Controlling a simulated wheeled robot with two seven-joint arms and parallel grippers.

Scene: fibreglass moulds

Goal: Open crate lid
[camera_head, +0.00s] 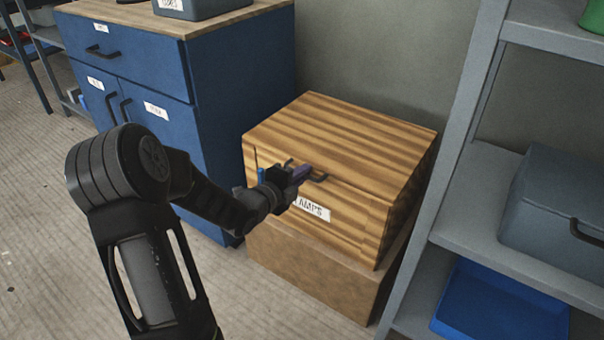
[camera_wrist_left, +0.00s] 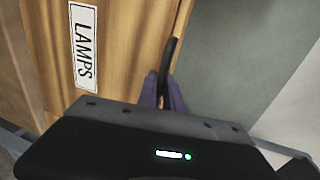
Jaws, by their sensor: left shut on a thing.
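The wooden crate (camera_head: 370,215) has striped grain and a white label reading LAMPS (camera_head: 313,208) on its front. Its lid (camera_head: 340,135) looks closed, lying flat on top. A dark handle (camera_head: 319,178) sits at the front near the lid's edge. My left gripper (camera_head: 302,174) reaches in from the left and is shut on the handle. In the left wrist view, the purple fingers (camera_wrist_left: 163,93) close around the dark handle (camera_wrist_left: 168,60), with the LAMPS label (camera_wrist_left: 84,45) to the left. My right gripper is not in view.
The crate stands on a plain brown box (camera_head: 300,270). A blue cabinet (camera_head: 240,90) is close on the left. A grey shelf unit (camera_head: 470,190) stands close on the right, holding a grey case (camera_head: 555,205) and a blue bin (camera_head: 500,305). A wall is behind.

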